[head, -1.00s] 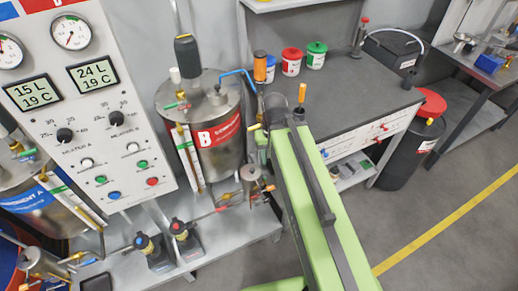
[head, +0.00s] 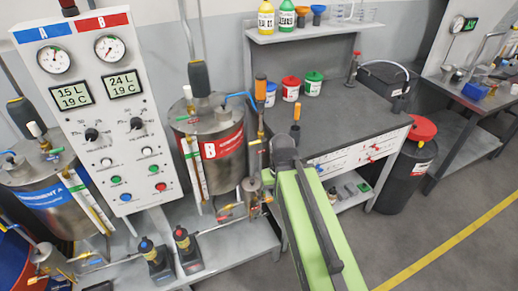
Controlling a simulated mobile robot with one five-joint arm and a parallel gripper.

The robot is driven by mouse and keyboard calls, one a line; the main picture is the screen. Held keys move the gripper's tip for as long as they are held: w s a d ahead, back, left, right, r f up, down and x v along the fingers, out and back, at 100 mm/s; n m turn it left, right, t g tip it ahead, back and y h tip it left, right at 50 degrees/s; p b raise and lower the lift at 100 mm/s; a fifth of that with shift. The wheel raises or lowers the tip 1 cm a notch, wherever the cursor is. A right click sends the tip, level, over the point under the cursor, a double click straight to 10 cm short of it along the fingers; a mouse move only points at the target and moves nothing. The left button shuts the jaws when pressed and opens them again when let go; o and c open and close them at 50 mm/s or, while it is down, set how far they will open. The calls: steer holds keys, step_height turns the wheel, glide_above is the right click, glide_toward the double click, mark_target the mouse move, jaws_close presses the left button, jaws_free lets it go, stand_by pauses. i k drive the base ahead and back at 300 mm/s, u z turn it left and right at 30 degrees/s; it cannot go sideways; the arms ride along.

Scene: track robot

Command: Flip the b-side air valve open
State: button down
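The B tank (head: 220,150) is a steel drum with a red label, left of my arm. A blue hose (head: 240,95) runs from its lid to an upright pipe on its right. A small yellow lever (head: 254,142) sits on that pipe; I cannot tell for sure that it is the B-side air valve.
The A/B control panel (head: 95,110) stands left of the tank. Low pipework and two small pumps (head: 187,250) are in front. A grey workbench (head: 350,115) with cups is behind my arm, with an orange-handled tool (head: 296,112) near my gripper. Floor is clear at the lower right.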

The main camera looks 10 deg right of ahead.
mark_target(257, 142)
steer(key=u, duration=0.85)
steer(key=i, duration=0.4)
steer(key=u, duration=0.2)
